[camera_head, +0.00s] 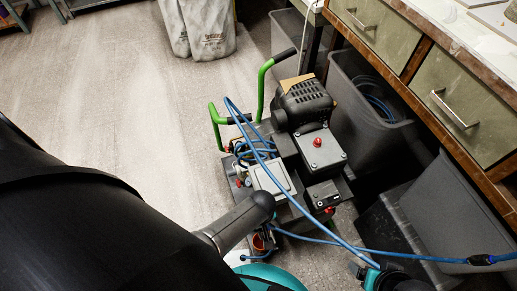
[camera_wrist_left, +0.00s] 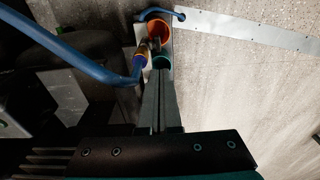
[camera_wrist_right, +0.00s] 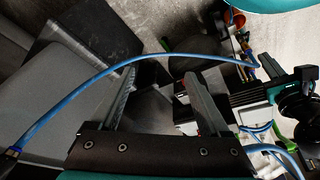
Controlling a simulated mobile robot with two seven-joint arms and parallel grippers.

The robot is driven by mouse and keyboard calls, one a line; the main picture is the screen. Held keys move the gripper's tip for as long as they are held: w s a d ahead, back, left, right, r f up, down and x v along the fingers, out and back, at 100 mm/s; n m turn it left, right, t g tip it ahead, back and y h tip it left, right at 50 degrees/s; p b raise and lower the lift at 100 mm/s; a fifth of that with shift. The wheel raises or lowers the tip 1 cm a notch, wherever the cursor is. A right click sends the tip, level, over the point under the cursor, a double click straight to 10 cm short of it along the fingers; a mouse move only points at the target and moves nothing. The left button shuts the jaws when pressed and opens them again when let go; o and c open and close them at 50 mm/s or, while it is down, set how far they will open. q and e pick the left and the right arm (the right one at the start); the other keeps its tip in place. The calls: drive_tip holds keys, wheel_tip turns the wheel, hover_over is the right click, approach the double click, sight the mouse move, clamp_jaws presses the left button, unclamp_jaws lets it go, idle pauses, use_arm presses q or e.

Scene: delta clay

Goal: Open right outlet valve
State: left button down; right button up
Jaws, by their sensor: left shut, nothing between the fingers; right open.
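The pump unit (camera_head: 305,150) with green handles stands on the floor in the head view. No part of it is clearly recognisable as the right outlet valve. Red knobs (camera_head: 317,143) show on its grey box and lower block.
Blue hoses (camera_head: 325,230) loop over the unit and toward the lower right. Grey bins (camera_head: 360,95) and a drawer bench (camera_head: 470,90) stand at the right. White sacks (camera_head: 198,28) stand at the back. Open floor (camera_head: 120,100) lies left.

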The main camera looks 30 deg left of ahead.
use_arm(q)
drive_tip(key=b, duration=0.3)
hover_over(259, 233)
wheel_tip(259, 233, down, 4)
drive_tip(key=shift+a+f, duration=0.1)
drive_tip(key=shift+f, duration=0.15)
use_arm(e)
wheel_tip(259, 233, up, 6)
drive_tip(key=f+t, duration=0.1)
drive_tip(key=t, duration=0.1)
use_arm(q)
drive_tip(key=shift+f+b, duration=0.35)
drive_tip(key=shift+b, duration=0.1)
drive_tip(key=shift+f+b, duration=0.4)
drive_tip(key=shift+f, duration=0.1)
drive_tip(key=shift+f+b, duration=0.45)
drive_tip(key=shift+f, duration=0.05)
drive_tip(key=shift+w+a+f+b, duration=0.1)
drive_tip(key=shift+f+b, duration=0.3)
drive_tip(key=shift+f, duration=0.05)
drive_tip(key=shift+f+b, duration=0.4)
drive_tip(key=shift+f, duration=0.05)
use_arm(e)
drive_tip(key=w+a+r+t+y, duration=0.1)
drive_tip(key=w+a+t+y, duration=0.3)
drive_tip(key=a, duration=0.5)
drive_tip(key=shift+w+r+n+t+y, duration=0.25)
drive_tip(key=shift+w+t, duration=0.65)
drive_tip(key=shift+t, duration=0.5)
drive_tip(key=shift+w, duration=0.1)
